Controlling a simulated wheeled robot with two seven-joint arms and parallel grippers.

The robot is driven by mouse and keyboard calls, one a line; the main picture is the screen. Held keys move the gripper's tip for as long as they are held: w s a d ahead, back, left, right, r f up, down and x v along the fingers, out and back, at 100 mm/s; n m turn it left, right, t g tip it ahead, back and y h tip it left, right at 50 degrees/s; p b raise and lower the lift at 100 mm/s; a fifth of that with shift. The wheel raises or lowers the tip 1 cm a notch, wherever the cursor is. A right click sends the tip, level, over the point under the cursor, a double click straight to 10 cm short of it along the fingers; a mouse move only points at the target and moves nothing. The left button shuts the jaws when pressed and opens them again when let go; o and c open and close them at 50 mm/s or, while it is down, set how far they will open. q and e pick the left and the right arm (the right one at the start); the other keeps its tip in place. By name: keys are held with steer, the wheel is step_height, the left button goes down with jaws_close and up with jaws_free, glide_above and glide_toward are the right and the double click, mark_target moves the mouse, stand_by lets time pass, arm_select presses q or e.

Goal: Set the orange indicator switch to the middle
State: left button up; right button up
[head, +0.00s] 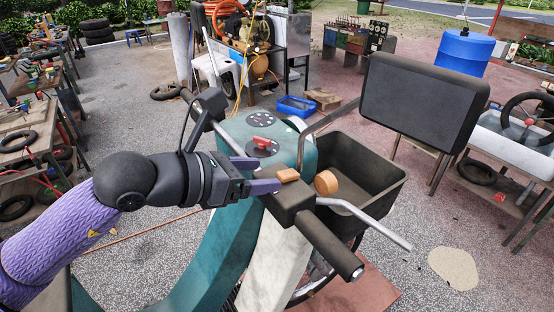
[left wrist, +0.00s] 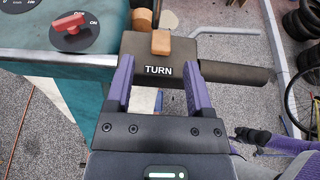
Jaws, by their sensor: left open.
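The orange indicator switch (head: 288,175) is a small block on top of a dark housing (head: 290,203) on the handlebar. In the left wrist view the switch (left wrist: 161,42) stands above the word TURN, and its exact setting is hard to tell. My left gripper (head: 262,175) is open with its purple fingers close to the housing's near side. In the left wrist view the fingers of the left gripper (left wrist: 160,78) frame the TURN label, with nothing held between them. What seems to be my right arm's end (left wrist: 252,138) shows small at the lower right, its jaws unclear.
A red rotary switch (head: 262,142) sits on the teal body left of the housing. An orange round knob (head: 326,183) and a silver lever (head: 365,222) are beside the housing. A dark grip (head: 330,250) extends toward the front. A black bin (head: 368,172) and dark panel (head: 420,100) stand beyond.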

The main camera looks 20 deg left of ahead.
mark_target(279, 176)
arm_select(q)
steer(key=p+x, duration=0.1)
steer(key=x, duration=0.3)
steer(key=shift+f, duration=0.1)
jaws_close()
steer(key=f+t+h+b, duration=0.1)
steer(key=b, duration=0.6)
steer(key=shift+s, duration=0.15)
steer(key=shift+r+t, duration=0.1)
steer(key=shift+t, duration=0.2)
steer(key=shift+r, duration=0.2)
